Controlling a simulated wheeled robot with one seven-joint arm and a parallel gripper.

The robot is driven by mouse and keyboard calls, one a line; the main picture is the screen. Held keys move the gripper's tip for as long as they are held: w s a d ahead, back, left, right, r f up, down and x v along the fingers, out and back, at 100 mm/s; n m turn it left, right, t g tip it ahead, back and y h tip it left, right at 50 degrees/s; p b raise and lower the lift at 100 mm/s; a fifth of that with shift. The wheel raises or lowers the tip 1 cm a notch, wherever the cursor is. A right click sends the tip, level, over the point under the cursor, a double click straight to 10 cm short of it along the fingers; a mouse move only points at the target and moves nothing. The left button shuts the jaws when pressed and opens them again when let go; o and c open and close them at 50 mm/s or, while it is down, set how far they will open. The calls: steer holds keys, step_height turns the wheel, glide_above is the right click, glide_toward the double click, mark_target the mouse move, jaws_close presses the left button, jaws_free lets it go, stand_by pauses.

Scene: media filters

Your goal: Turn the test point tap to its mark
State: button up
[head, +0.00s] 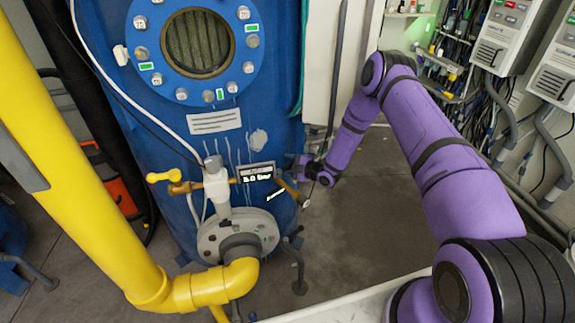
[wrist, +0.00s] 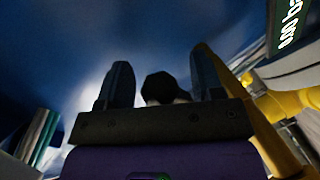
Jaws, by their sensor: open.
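My gripper (head: 304,170) is at the right side of the blue tank, just right of a small brass fitting (head: 288,190) with a white-lettered tag. In the wrist view its two fingers (wrist: 162,72) stand apart. A dark faceted knob (wrist: 159,87) shows between them; I cannot tell whether they touch it. A second tap with a yellow handle (head: 164,176) sits on the left end of the brass pipework. I cannot tell which one is the test point tap, and no mark is readable.
A grey flange (head: 222,243) and thick yellow pipe (head: 85,160) stand at the left. Wall boxes (head: 508,30) and cables are at the right. Floor (head: 360,225) is clear between.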

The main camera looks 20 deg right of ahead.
steer(key=shift+w+a, duration=0.3)
steer(key=shift+c, duration=0.2)
jaws_close()
steer(key=shift+s+d+r+m+t+h, duration=0.1)
steer(key=shift+s+d+m+t+h, duration=0.15)
steer(key=shift+m+t+h, duration=0.45)
steer(key=shift+s+d+f+m+t+h, duration=0.1)
steer(key=shift+s+d+m+t+h, duration=0.2)
steer(key=shift+m+h, duration=0.7)
steer(key=shift+s+d+r+m+t+h, duration=0.1)
steer(key=shift+s+m+t+h, duration=0.35)
steer(key=shift+h, duration=0.55)
steer(key=shift+w, duration=0.1)
steer(key=shift+o, duration=0.2)
jaws_free()
